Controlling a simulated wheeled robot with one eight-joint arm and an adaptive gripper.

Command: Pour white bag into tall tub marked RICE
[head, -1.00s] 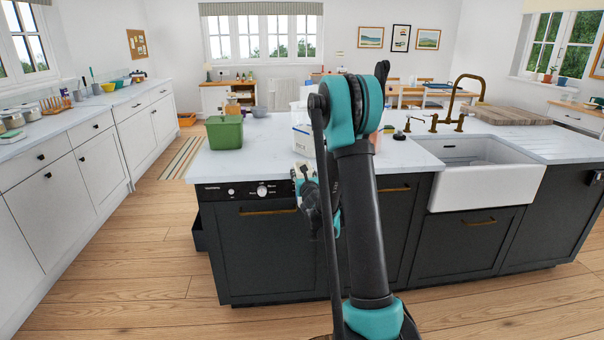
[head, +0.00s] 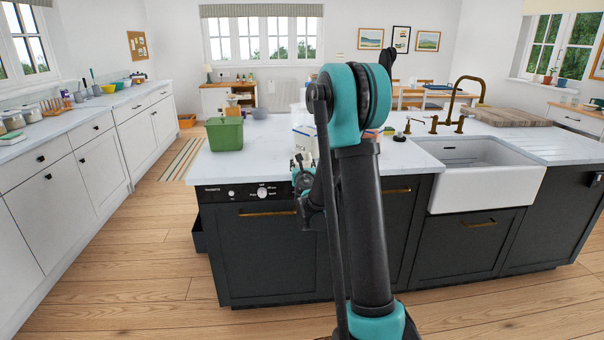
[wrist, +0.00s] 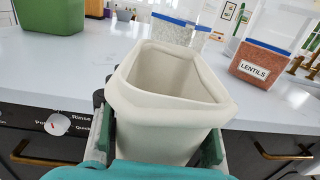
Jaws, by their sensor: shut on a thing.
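The white bag (wrist: 165,125) fills the middle of the wrist view, its wide mouth open toward the camera. I see only pale inner walls and no contents. My gripper (wrist: 160,137) is shut on it, with a finger on each side. Just beyond the bag, a clear tub with a blue rim (wrist: 181,32) and pale contents stands on the worktop; the bag hides its lower part and I can read no RICE label. What looks like this tub shows in the head view (head: 302,132), partly behind my arm. In the head view my arm largely hides the bag.
A clear tub labelled LENTILS (wrist: 262,62) stands to the right on the island worktop. A green tub (head: 224,133) stands at the left. The sink (head: 480,160) and brass tap (head: 455,100) are farther right. Worktop between the green tub and the blue-rimmed tub is clear.

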